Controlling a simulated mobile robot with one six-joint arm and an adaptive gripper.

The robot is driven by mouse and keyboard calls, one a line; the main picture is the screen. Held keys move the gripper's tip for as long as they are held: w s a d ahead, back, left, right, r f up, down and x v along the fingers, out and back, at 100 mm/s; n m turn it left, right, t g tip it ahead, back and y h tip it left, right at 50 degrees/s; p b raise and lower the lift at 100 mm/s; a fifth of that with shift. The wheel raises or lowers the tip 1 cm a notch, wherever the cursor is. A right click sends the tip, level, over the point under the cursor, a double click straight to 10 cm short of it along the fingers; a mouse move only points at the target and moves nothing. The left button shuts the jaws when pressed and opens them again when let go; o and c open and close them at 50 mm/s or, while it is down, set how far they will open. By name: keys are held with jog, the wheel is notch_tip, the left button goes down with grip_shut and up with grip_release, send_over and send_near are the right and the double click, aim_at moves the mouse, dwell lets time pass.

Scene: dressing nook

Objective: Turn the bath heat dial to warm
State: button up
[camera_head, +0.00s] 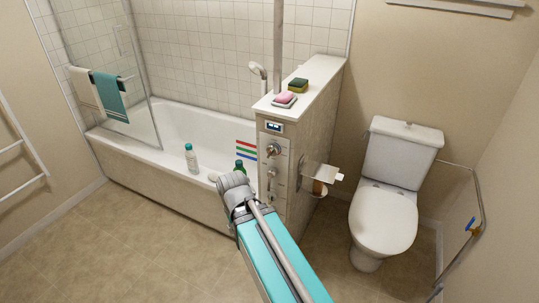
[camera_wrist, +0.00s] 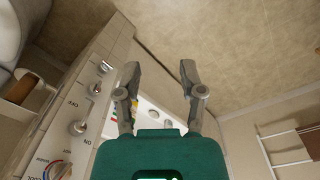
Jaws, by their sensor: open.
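The bath heat dial (camera_wrist: 57,171) is at the lower left edge of the wrist view, partly cut off, with a red-orange arc beside it. In the head view the dial (camera_head: 273,150) is the upper round knob on the light panel at the end of the low wall. I cannot read its setting surely. My gripper (camera_wrist: 159,67) is open and empty, its fingers apart and clear of the panel. In the head view my wrist hides the fingers; it is in front of the panel's lower left side.
Two other knobs (camera_wrist: 76,127) (camera_wrist: 103,67) share the panel. A small display (camera_head: 274,127) is above the dial. A paper holder (camera_head: 322,173) juts out right of the panel, before the toilet (camera_head: 384,218). Floor at left is clear.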

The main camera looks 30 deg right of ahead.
jog(key=w+d+f+n+t+h+b, duration=0.1)
jog(key=w+d+f+n+h+b, duration=0.15)
jog(key=d, duration=0.25)
jog(key=n+t+h+b, duration=1)
jog(key=n+h+b, duration=0.15)
jog(key=n, duration=0.75)
send_near(269, 154)
jog(key=v, duration=0.4)
jog(key=shift+s+a+r, duration=0.1)
jog(key=shift+s+r, duration=0.05)
jog(key=shift+r, duration=0.1)
jog(key=x, duration=1.4)
jog(key=shift+f, duration=0.2)
grip_shut()
